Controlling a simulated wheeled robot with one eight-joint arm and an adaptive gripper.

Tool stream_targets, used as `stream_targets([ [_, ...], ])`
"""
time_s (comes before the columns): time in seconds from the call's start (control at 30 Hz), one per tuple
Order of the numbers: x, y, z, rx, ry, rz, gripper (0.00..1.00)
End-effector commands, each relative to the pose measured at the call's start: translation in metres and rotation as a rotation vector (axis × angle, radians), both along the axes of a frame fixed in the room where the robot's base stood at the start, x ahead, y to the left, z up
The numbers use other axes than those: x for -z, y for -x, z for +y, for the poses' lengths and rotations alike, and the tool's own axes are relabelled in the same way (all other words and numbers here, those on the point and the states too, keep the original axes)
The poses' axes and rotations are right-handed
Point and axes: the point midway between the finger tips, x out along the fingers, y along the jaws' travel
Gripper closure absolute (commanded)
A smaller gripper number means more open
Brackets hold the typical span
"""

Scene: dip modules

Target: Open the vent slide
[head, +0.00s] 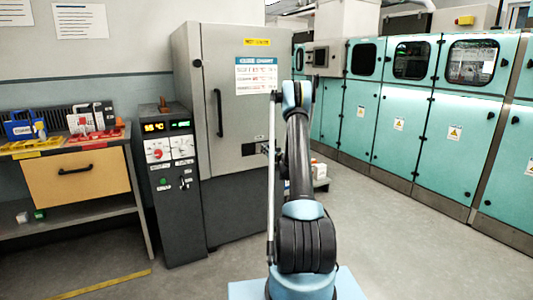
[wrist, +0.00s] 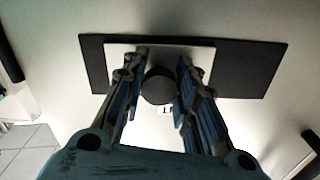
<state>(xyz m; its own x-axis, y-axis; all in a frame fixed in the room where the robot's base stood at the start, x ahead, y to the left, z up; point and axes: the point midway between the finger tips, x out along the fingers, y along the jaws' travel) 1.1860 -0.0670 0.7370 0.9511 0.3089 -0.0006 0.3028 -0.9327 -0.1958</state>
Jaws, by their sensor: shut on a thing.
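The vent slide is on the grey cabinet door. In the wrist view it shows as a dark rectangular plate (wrist: 252,68) with a pale panel (wrist: 120,50) at its left and middle part. A round dark knob (wrist: 160,86) stands out in front of the pale panel. My gripper (wrist: 161,75) has its two blue-and-grey fingers on either side of this knob, shut on it. In the head view the dark vent plate (head: 249,149) shows low on the door, with my gripper (head: 267,149) at its right end, partly hidden by my arm.
The grey cabinet (head: 225,120) has a long black door handle (head: 219,113) left of the vent. A dark control unit (head: 168,180) stands at its left, beside a workbench (head: 75,180). Teal cabinets (head: 430,130) line the right. The floor between is mostly clear.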

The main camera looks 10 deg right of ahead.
Motion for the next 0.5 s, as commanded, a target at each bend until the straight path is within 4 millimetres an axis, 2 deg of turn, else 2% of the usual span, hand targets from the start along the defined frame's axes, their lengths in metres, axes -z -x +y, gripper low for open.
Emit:
stream_targets([
  [0.2,0.001,-0.007,-0.023,0.003,0.001,0.000,1.00],
  [0.47,0.001,-0.008,-0.027,0.006,0.001,0.001,1.00],
  [0.5,0.001,-0.008,-0.028,0.006,0.001,0.000,0.69],
])
